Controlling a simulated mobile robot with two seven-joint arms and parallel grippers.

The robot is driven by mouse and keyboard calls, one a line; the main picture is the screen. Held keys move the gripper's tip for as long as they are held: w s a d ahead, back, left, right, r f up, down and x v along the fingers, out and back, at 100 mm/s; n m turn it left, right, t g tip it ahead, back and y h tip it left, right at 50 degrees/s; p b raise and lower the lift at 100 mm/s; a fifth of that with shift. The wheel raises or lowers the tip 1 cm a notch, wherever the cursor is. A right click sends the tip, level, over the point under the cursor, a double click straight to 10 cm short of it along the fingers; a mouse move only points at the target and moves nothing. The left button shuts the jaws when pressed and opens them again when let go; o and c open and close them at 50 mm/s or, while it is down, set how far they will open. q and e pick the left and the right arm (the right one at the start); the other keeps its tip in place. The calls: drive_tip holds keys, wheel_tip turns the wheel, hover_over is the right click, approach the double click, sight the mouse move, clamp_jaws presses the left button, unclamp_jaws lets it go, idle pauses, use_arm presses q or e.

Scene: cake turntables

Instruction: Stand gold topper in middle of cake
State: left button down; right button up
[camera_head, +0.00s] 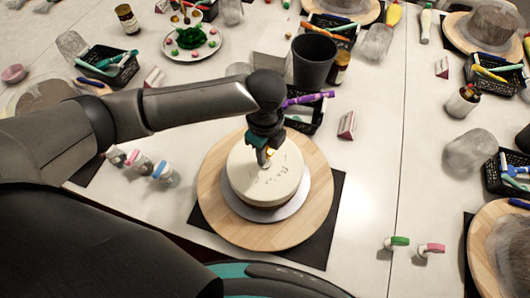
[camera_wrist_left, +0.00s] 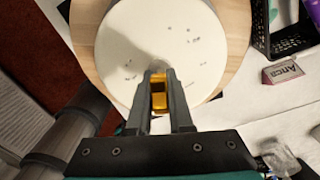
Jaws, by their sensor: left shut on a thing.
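The gold topper (camera_wrist_left: 158,92) is between the fingers of my left gripper (camera_wrist_left: 159,105), which is shut on it. In the head view the left gripper (camera_head: 264,157) is over the upper part of the white cake (camera_head: 270,184), and only a small bit of gold shows there. The cake stands on a pale round board on the wooden turntable (camera_head: 218,200). In the left wrist view the cake (camera_wrist_left: 135,35) fills the upper middle, with small dark marks on its top. I cannot tell whether the topper touches the cake. My right gripper is not in view.
A dark cup (camera_head: 314,62) and a black basket (camera_head: 306,122) stand behind the turntable. A small pink-edged card (camera_head: 347,125) is to its right. Several small colour-capped bottles (camera_head: 138,161) are to its left. The table to the right of the dark mat (camera_head: 325,215) is mostly clear.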

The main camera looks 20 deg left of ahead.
use_arm(q)
drive_tip(key=shift+f, duration=0.2)
drive_tip(key=c, duration=0.8)
unclamp_jaws()
wheel_tip(320, 180, up, 12)
drive_tip(key=shift+r+p, duration=0.15)
drive_tip(key=shift+p, duration=0.8)
